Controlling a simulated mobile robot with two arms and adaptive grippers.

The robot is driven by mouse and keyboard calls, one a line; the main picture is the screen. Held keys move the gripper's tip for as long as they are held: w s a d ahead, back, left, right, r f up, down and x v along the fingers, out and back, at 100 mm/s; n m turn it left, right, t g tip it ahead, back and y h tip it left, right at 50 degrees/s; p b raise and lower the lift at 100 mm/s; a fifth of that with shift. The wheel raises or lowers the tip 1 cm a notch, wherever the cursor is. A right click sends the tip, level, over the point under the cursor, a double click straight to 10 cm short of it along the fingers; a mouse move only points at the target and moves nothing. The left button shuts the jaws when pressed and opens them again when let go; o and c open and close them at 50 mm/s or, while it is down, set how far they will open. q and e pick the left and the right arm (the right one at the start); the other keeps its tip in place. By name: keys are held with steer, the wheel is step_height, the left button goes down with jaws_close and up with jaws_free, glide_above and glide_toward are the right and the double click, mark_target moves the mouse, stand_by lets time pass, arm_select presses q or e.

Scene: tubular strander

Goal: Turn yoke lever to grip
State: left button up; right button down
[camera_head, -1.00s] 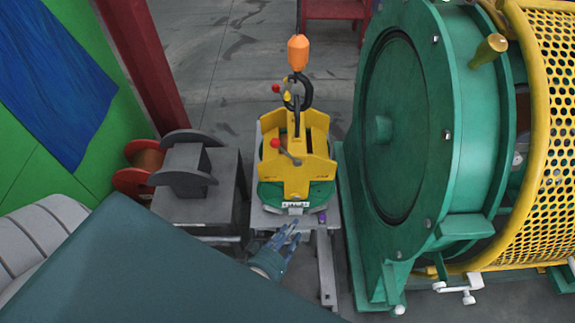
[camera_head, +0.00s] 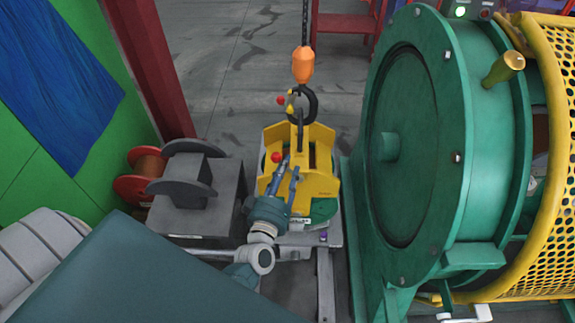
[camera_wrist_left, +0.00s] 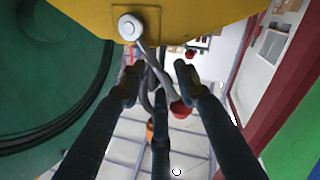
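The yellow yoke (camera_head: 321,184) stands on a green reel and hangs on a hook at its top. Its lever has a grey arm and a red knob (camera_head: 276,157) on the near face. In the left wrist view the lever (camera_wrist_left: 150,57) runs from a round pivot on the yoke (camera_wrist_left: 185,20) to the red knob (camera_wrist_left: 181,110). My left gripper (camera_head: 290,166) is at the yoke's near face, fingers beside the knob. In the wrist view my left gripper (camera_wrist_left: 159,76) is open, with the lever between its spread fingers. Contact cannot be told. My right gripper is not seen.
The orange hook block (camera_head: 302,65) hangs above the yoke. The big green strander drum (camera_head: 405,150) stands close on the right, with a yellow mesh guard (camera_head: 560,130). A grey stand (camera_head: 205,205) with reels is on the left. Open floor lies behind.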

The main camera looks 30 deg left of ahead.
arm_select(q)
steer(key=shift+w+a, duration=0.15)
steer(key=shift+w, duration=0.55)
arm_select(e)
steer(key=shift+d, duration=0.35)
arm_select(q)
jaws_close()
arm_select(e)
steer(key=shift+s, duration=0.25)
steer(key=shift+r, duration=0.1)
